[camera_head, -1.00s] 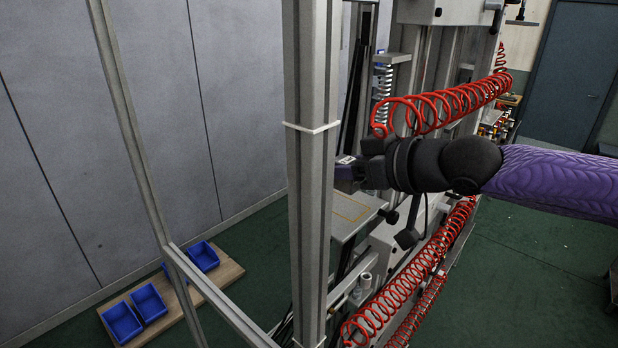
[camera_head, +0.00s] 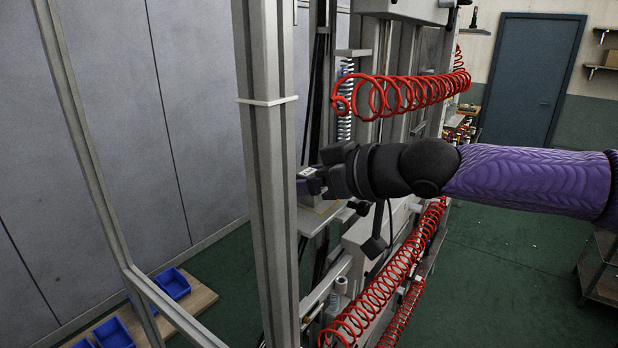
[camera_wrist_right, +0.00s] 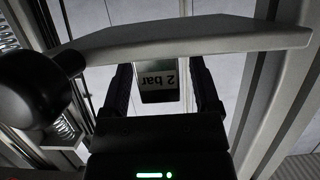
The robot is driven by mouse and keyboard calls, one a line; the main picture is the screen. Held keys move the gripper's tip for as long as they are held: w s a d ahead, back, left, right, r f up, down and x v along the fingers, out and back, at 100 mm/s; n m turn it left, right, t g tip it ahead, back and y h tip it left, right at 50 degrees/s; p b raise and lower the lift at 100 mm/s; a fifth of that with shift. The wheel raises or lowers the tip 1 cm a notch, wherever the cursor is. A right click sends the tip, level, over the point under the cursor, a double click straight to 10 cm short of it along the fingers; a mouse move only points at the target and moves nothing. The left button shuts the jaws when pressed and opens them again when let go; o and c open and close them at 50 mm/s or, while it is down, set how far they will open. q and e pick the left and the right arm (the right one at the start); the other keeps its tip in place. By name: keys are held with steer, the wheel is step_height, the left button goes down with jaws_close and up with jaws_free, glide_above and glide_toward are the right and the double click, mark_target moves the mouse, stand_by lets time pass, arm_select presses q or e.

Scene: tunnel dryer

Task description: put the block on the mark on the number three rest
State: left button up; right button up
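My right gripper (camera_head: 312,185) reaches in from the right in the head view and is over a pale flat rest (camera_head: 318,217) behind the upright post. Part of a yellow-orange outline marks the rest's top, mostly covered by the gripper. A small grey block (camera_head: 313,198) shows under the fingers; I cannot tell whether it touches the rest. I see no number on the rest. My left gripper is not in view.
A tall grey post (camera_head: 266,170) stands just left of the gripper. Red coiled hoses run above (camera_head: 405,92) and below (camera_head: 380,290) my arm. A black knob (camera_wrist_right: 38,88) and pale bar (camera_wrist_right: 190,38) are close in the wrist view. Blue bins (camera_head: 172,284) lie lower left.

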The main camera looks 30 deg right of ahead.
steer(key=shift+r, duration=0.15)
steer(key=shift+v, duration=1.5)
steer(key=p+v, duration=0.7)
steer(key=v, duration=0.2)
steer(key=shift+p, duration=0.35)
steer(key=shift+w, duration=0.1)
